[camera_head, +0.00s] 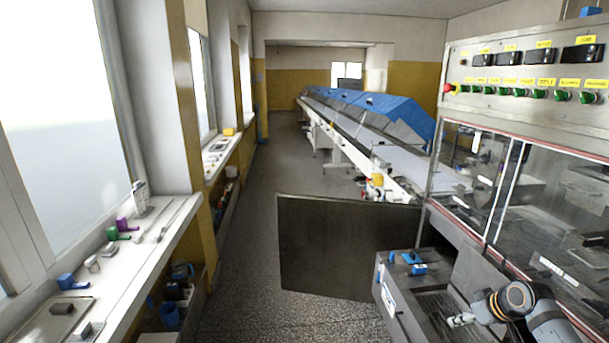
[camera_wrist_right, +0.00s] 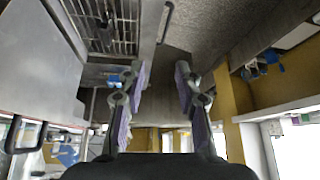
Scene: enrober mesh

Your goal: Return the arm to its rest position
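My right arm (camera_head: 519,300) comes in at the lower right of the head view, in front of the enrober machine. My right gripper (camera_head: 462,320) is small there, over the grated bed (camera_head: 432,303). In the right wrist view the gripper (camera_wrist_right: 162,75) shows two fingers with purple pads, spread apart with nothing between them. The metal mesh (camera_wrist_right: 105,28) lies at the upper left of that view, apart from the fingers. My left arm and gripper are in neither view.
The glazed control cabinet (camera_head: 520,90) stands on the right. A dark panel (camera_head: 340,245) stands left of the bed. Blue blocks (camera_head: 418,269) sit on the bed's far end. A window sill (camera_head: 130,265) with tools runs along the left. The floor (camera_head: 245,240) between is clear.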

